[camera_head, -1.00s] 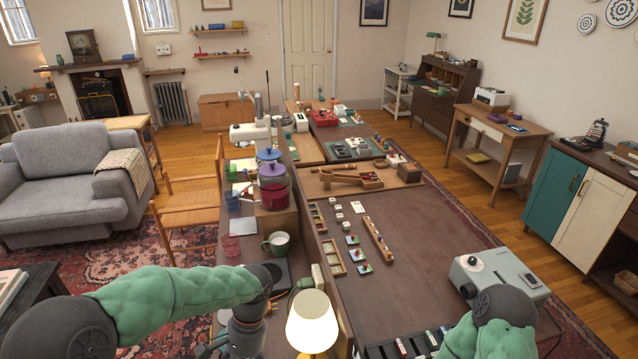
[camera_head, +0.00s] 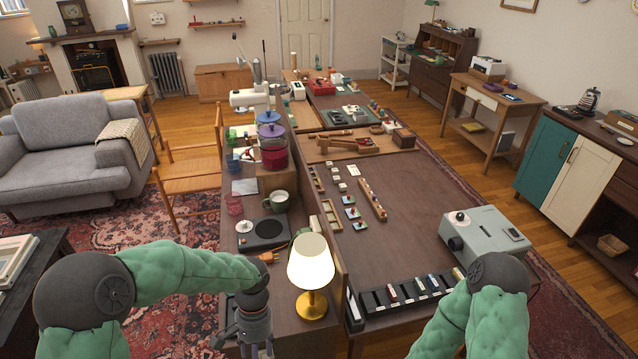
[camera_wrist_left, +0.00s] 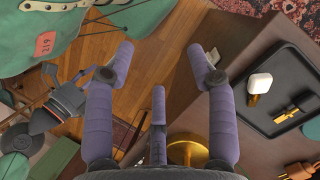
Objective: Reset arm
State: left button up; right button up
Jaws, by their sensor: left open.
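My left arm comes in from the left in the head view, and its gripper (camera_head: 256,345) points down beside the left edge of the long desk (camera_head: 420,220), cut by the lower frame edge. In the left wrist view my left gripper (camera_wrist_left: 165,65) has its purple fingers spread wide with nothing between them. My right arm (camera_head: 490,315) is bent at the lower right in the head view, with its gripper out of frame. A dark gripper-like part (camera_wrist_left: 62,100) at the left of the wrist view seems to be my right one; its fingers are unclear.
A lit lamp (camera_head: 311,262) with a brass base stands close to my left gripper. A grey machine (camera_head: 495,240) stands near my right arm. A slotted black tray (camera_head: 400,298) lies at the desk's front.

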pick_arm(q)
jog(key=s+d+f+n+t+h, duration=0.2)
jog(key=s+f+n, duration=0.1)
jog(key=f, duration=0.7)
jog(key=s+d+f+n+t+h, duration=0.2)
jog(key=s+f, duration=0.4)
jog(key=f, duration=0.4)
jog(key=shift+d+f+n, duration=0.4)
jog(key=shift+d+n, duration=0.2)
jog(key=shift+n, duration=0.2)
jog(key=shift+c, duration=0.7)
jog(key=shift+o, duration=0.4)
jog(key=shift+w, duration=0.1)
